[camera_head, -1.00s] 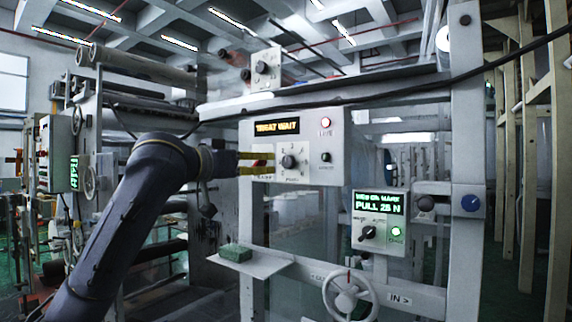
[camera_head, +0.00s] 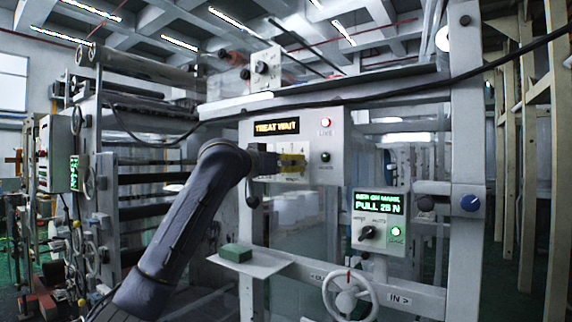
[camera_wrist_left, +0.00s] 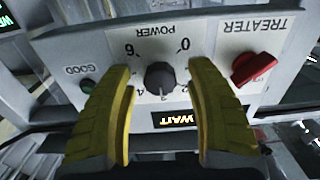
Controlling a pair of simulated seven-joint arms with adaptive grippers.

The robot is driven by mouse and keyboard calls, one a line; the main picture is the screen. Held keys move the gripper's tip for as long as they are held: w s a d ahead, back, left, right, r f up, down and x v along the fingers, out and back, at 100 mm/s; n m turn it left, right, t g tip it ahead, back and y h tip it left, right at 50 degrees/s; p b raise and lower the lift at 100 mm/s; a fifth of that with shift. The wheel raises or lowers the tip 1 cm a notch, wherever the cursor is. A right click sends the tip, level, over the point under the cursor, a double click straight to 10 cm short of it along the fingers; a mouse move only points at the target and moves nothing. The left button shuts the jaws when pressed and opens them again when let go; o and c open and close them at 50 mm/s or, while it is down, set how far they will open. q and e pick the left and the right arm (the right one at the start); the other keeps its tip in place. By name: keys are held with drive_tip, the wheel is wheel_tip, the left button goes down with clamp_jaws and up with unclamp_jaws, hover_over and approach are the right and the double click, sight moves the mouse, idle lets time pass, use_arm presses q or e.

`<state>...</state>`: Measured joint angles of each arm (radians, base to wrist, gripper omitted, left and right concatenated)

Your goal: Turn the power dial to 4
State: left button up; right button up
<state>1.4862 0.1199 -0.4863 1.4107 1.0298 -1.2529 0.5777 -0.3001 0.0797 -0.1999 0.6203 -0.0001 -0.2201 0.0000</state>
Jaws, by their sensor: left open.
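The power dial (camera_wrist_left: 160,77) is a round dark knob on a white panel marked POWER, seen upside down in the left wrist view. Numbers including 0, 4 and 6 surround it; I cannot clearly tell where its pointer stands. My left gripper (camera_wrist_left: 160,68) has yellow fingers, open, one on each side of the dial in that view, with visible gaps. In the head view the left gripper (camera_head: 292,161) is in front of the treater panel (camera_head: 335,135) and hides the dial. Contact cannot be told. My right gripper is not in view.
A red treater switch (camera_wrist_left: 253,68) sits beside the dial. The panel's display (camera_head: 277,127) reads TREAT WAIT, with a lit red lamp (camera_head: 326,122). A lower control box (camera_head: 379,221), a handwheel (camera_head: 348,297) and a shelf with a green block (camera_head: 236,252) are below.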

use_arm(q)
drive_tip(key=shift+o, duration=0.3)
clamp_jaws()
idle(0.3)
